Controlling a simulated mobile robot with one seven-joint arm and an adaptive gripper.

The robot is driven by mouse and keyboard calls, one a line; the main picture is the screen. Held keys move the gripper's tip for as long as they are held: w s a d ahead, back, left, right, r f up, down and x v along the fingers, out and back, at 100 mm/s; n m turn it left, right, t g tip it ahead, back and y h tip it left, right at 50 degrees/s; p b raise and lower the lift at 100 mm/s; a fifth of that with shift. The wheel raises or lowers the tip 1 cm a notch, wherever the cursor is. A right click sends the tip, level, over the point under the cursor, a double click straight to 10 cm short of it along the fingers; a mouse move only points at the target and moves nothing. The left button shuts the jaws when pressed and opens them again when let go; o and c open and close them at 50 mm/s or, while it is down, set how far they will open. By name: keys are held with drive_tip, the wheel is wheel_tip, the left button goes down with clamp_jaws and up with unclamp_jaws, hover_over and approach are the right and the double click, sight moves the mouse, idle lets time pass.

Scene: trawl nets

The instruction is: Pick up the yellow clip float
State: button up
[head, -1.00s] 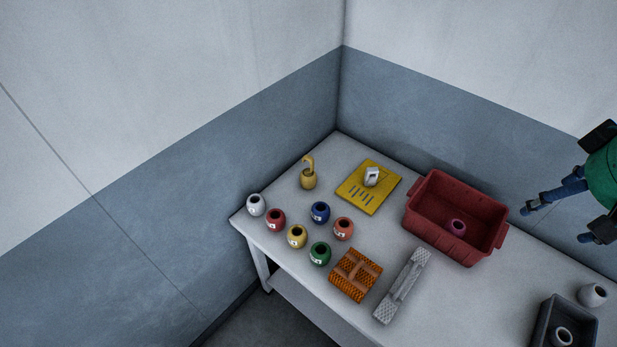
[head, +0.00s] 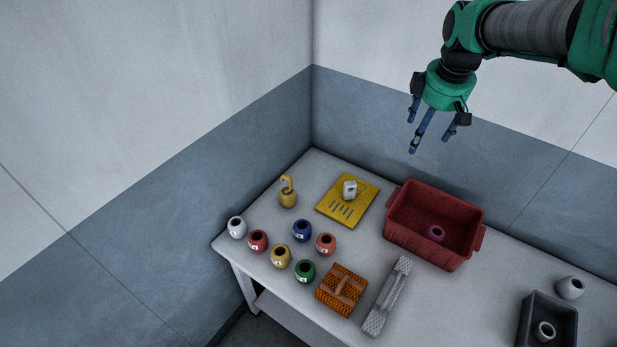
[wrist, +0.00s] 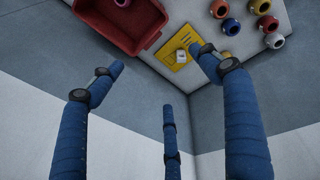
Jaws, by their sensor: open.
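The yellow clip float (head: 288,198) is a small round yellow body with a hook-shaped clip on top. It stands upright near the table's back left edge in the head view, left of the yellow board. My gripper (head: 428,130) is open and empty, high above the back of the table. It is well to the right of the clip float and apart from everything. In the wrist view my gripper's blue fingers (wrist: 165,95) are spread wide.
A yellow board (head: 362,206) bears a pale object (head: 350,189). Several coloured floats, including a plain yellow one (head: 281,258), stand in front of the clip float. A red bin (head: 470,250) holds a purple float (head: 435,234). An orange block (head: 341,290) and grey bar (head: 386,300) lie in front.

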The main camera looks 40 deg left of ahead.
drive_tip(key=w+a+f+n, duration=0.2)
drive_tip(key=a+f, duration=0.2)
drive_tip(key=a, duration=0.3)
drive_tip(key=w+a+f+n, duration=0.1)
drive_tip(key=a+f+n, duration=0.15)
drive_tip(key=a, duration=0.35)
drive_tip(key=n+g+h+p, duration=0.1)
drive_tip(key=n+g+p, duration=0.1)
drive_tip(key=n, duration=0.8)
hover_over(288, 193)
drive_tip(key=w, duration=0.1)
drive_tip(key=f, duration=2.6)
drive_tip(key=shift+w+a+f, duration=0.1)
drive_tip(key=shift+a+f, duration=0.25)
drive_tip(key=shift+f, duration=0.05)
drive_tip(key=shift+f, duration=0.2)
drive_tip(key=shift+f+b, duration=0.35)
drive_tip(key=shift+f, duration=3.85)
drive_tip(key=shift+f, duration=2.55)
